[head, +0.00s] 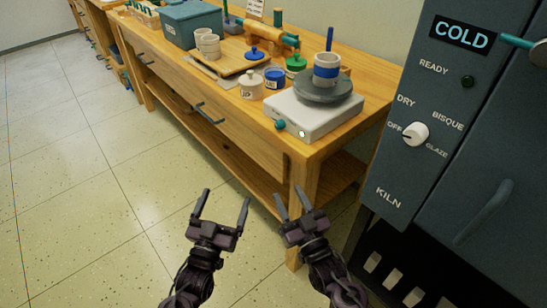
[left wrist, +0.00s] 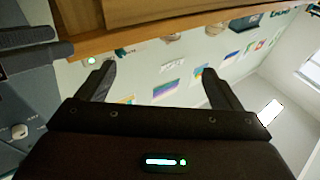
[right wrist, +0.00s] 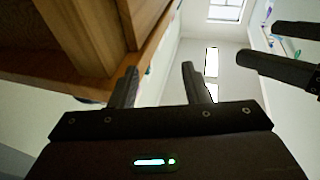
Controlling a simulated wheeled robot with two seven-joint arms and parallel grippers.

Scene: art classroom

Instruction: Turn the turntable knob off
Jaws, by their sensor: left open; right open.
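The turntable (head: 312,117) is a white box with a round grey disc (head: 325,87) on top, at the near right corner of the wooden bench. A teal knob (head: 281,124) sits on its front face, with a small pale light (head: 302,134) to the right. A white cup with a blue band (head: 326,70) stands on the disc. My left gripper (head: 227,197) is open and empty, in front of the bench and below the knob. My right gripper (head: 290,191) is open and empty, by the bench's near leg. Neither touches the turntable.
The wooden bench (head: 215,122) also holds jars, a board with cups and a teal box (head: 190,24). The dark kiln (head: 410,90), with a white dial (head: 415,133), stands close on the right. The tiled floor (head: 80,200) is clear on the left.

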